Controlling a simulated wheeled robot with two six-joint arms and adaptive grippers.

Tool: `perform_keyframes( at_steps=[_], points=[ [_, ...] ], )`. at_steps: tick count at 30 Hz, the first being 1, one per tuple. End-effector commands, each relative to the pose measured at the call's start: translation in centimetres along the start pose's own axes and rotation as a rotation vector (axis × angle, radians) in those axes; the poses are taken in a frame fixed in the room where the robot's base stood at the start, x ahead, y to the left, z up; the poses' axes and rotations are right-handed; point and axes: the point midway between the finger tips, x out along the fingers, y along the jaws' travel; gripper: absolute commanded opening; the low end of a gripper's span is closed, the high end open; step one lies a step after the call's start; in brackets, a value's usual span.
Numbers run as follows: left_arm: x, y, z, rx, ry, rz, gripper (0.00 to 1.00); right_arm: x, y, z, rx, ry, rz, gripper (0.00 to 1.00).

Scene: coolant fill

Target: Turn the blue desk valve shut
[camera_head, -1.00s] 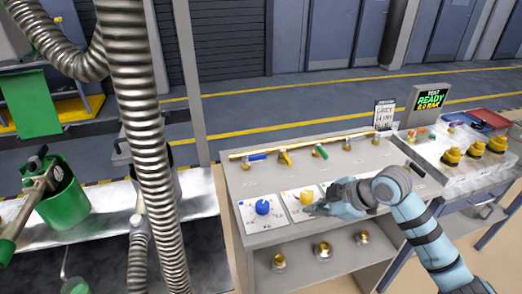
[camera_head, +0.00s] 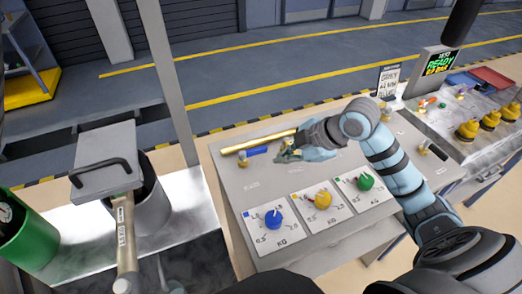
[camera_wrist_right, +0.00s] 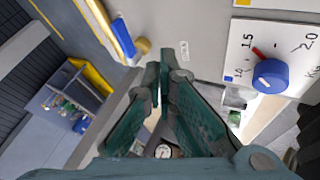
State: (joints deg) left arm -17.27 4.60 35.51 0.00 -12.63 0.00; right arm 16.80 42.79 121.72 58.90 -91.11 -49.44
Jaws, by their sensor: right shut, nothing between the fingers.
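The blue valve handle (camera_head: 257,151) lies along the brass pipe (camera_head: 250,143) at the back left of the grey desk. In the right wrist view the blue handle (camera_wrist_right: 122,38) is at upper left, beside a brass fitting (camera_wrist_right: 142,46). My right gripper (camera_head: 284,153) is just right of the handle in the head view. In the wrist view its fingers (camera_wrist_right: 164,72) are shut, empty and apart from the handle. The arm hides the pipe's other valve handles. My left gripper is out of view.
Dial cards with a blue knob (camera_head: 273,218), a yellow knob (camera_head: 323,200) and a green knob (camera_head: 366,182) lie at the desk's front. A sign (camera_head: 388,81) and a lit screen (camera_head: 439,64) stand behind. The front-left desk top (camera_head: 238,190) is clear.

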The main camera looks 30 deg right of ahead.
Motion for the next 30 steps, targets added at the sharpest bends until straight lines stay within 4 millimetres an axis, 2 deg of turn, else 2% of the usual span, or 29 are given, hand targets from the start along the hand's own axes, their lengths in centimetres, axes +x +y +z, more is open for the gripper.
perform_keyframes(
  at_steps=[5,11,13,18,30],
  points=[
    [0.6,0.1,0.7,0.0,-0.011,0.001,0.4,4.0,-0.1,-0.1,0.006,0.006,-0.002,0.0],
    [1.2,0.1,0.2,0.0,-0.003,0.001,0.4,8.3,-0.2,-0.2,0.002,0.005,-0.005,0.0],
    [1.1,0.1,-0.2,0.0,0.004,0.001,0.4,8.6,1.4,-0.2,0.001,0.002,-0.001,0.0],
    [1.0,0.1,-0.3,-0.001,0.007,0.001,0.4,9.6,3.1,-0.2,-0.001,0.001,-0.001,0.0],
    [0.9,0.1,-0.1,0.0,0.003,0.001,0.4,9.7,3.6,-0.1,-0.003,0.001,-0.004,0.0]
  ],
)
